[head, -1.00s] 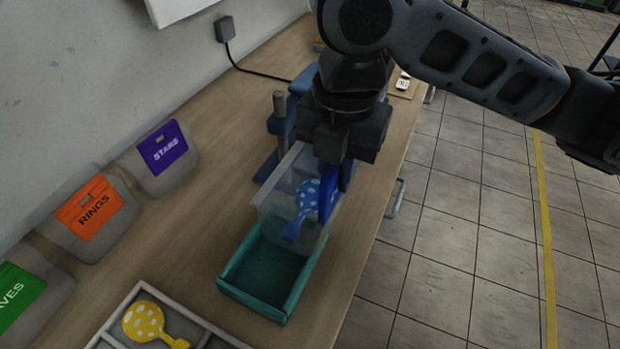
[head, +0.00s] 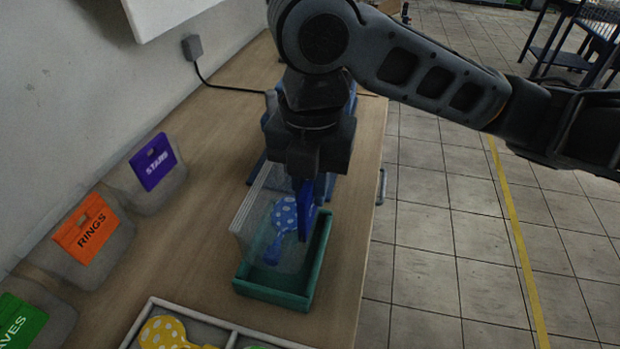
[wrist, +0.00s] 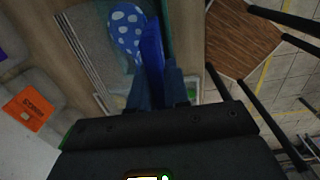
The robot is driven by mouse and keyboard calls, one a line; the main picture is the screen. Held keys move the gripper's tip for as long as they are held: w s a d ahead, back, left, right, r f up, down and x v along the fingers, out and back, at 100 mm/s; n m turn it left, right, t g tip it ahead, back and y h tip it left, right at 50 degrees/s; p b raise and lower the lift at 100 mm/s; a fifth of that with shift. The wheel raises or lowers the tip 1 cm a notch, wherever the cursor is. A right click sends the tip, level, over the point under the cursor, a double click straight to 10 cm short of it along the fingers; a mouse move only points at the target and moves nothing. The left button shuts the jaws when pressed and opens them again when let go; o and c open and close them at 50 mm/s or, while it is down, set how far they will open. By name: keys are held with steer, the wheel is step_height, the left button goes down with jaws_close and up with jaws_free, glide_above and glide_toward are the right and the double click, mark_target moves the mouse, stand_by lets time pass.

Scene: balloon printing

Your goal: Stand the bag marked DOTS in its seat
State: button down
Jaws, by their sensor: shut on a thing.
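The clear bag (head: 258,222) has a blue header (head: 305,208) and a blue balloon with white dots (head: 284,214); no DOTS lettering is readable. My gripper (head: 304,182) is shut on the blue header from above, and the bag hangs upright. In the wrist view my gripper (wrist: 155,82) grips the header (wrist: 152,48) beside the dotted balloon (wrist: 126,28). The teal open tray (head: 270,292), which looks like the seat, is directly below. The bag's lower part appears within the tray's walls; I cannot tell if it touches the floor.
Bags with purple STARS (head: 153,161), orange RINGS (head: 86,229) and green "AVES" (head: 18,326) headers stand along the wall. A divided tray (head: 232,328) with a yellow dotted balloon (head: 164,334) lies in front. A blue device is partly hidden behind my gripper.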

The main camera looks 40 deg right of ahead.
steer(key=shift+f+b, duration=2.85)
steer(key=shift+f, duration=1)
steer(key=c, duration=1)
jaws_free()
steer(key=shift+r, duration=0.15)
steer(key=r+p, duration=0.1)
steer(key=r, duration=0.1)
steer(key=s+d+r+p, duration=0.1)
steer(key=r+p, duration=0.1)
steer(key=s+d+r+p, duration=0.1)
steer(key=r+p, duration=0.1)
steer(key=shift+s+r, duration=0.2)
steer(key=shift+r, duration=0.2)
steer(key=shift+a, duration=0.1)
